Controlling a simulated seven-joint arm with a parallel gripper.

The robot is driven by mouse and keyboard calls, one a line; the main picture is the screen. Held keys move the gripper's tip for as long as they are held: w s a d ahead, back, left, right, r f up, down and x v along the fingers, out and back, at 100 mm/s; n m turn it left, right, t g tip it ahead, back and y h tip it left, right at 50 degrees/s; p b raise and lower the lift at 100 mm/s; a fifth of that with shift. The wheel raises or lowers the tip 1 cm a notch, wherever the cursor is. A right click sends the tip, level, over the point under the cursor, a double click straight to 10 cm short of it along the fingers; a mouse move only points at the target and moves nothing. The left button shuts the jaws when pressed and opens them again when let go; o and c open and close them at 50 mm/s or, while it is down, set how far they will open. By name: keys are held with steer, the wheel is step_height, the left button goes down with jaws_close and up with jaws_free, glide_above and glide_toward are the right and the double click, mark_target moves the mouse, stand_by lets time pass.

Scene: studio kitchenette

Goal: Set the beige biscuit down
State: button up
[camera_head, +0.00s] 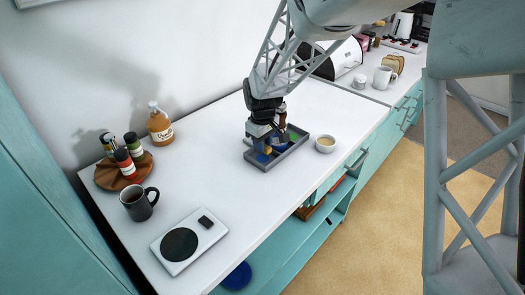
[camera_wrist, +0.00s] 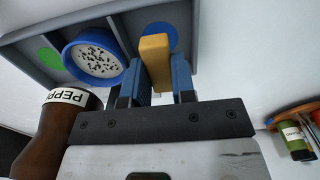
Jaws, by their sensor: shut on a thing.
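The beige biscuit (camera_wrist: 155,55) is held upright between the two blue fingers of my gripper (camera_wrist: 156,82) in the wrist view. My gripper (camera_head: 265,148) is shut on it over the grey divided tray (camera_head: 251,163) in the head view, where the biscuit (camera_head: 268,150) shows as a small yellowish patch. In the wrist view the tray (camera_wrist: 190,28) has a blue disc (camera_wrist: 160,32) in the compartment behind the biscuit. I cannot tell if the biscuit touches the tray floor.
A blue bowl of dark-specked white contents (camera_wrist: 95,58) stands in the neighbouring compartment; a green disc (camera_wrist: 50,58) marks another. A brown pepper jar (camera_wrist: 48,135) is close to my gripper.

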mark_target(263, 158)
steer(key=shift+f, duration=0.1)
steer(key=shift+f, duration=1.65)
steer(key=shift+f, duration=0.15)
steer(key=o, duration=0.9)
step_height(263, 158, up, 12)
steer(key=shift+r, duration=0.1)
